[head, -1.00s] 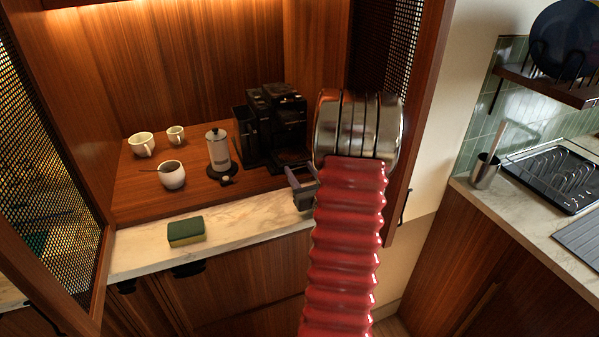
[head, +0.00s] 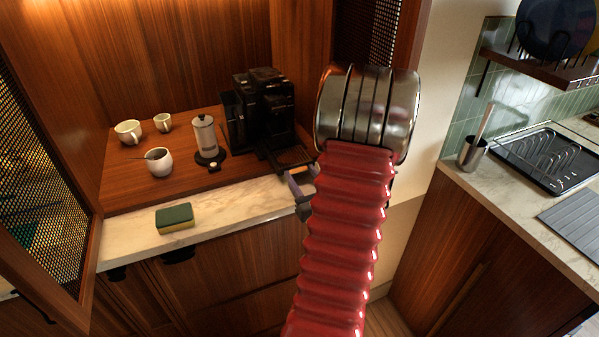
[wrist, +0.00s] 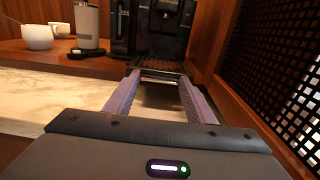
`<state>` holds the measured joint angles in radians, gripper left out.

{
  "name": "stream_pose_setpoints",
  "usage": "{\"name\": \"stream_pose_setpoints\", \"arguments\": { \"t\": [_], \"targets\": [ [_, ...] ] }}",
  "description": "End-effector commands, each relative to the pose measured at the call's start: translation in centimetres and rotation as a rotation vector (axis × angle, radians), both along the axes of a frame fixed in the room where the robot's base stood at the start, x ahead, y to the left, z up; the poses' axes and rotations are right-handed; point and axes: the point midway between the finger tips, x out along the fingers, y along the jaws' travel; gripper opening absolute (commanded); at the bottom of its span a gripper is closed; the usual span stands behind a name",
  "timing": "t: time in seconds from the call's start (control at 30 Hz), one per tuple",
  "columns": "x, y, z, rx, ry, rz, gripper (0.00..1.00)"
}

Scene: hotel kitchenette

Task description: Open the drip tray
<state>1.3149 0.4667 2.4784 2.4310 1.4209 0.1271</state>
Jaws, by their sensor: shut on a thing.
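The black coffee machine (head: 262,112) stands on the wooden cabinet floor, left of my arm. Its drip tray (head: 292,158) is a dark, flat slotted piece that reaches out from the machine's foot toward me. In the wrist view the front of the tray (wrist: 161,74) lies between the tips of the two purple-grey fingers. My gripper (head: 300,174) is shut on the tray's front edge, and it also shows in the wrist view (wrist: 159,80). My red sleeved arm hides part of the gripper in the head view.
A grinder-like grey canister (head: 204,136), a white bowl (head: 159,162) and two cups stand left of the machine. A sponge (head: 174,218) lies on the marble ledge (head: 235,205). In the wrist view, a mesh-panelled door (wrist: 285,70) stands close at right.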

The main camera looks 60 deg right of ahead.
Motion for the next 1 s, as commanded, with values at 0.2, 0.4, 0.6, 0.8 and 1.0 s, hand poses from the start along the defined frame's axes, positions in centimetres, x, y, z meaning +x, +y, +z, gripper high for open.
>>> {"name": "stream_pose_setpoints", "arguments": {
  "t": [0.2, 0.4, 0.6, 0.8, 1.0],
  "targets": [
    [0.0, 0.0, 0.0, 0.002, -0.001, -0.001, 0.51],
    [0.0, -0.1, 0.0, 0.001, -0.001, -0.001, 0.65],
    [0.0, -0.1, 0.0, 0.001, -0.001, -0.002, 0.69],
    [-0.1, -0.1, 0.2, -0.001, -0.001, -0.002, 0.69],
    [-0.1, -0.1, 1.3, -0.003, 0.000, -0.002, 0.69]
  ]
}}
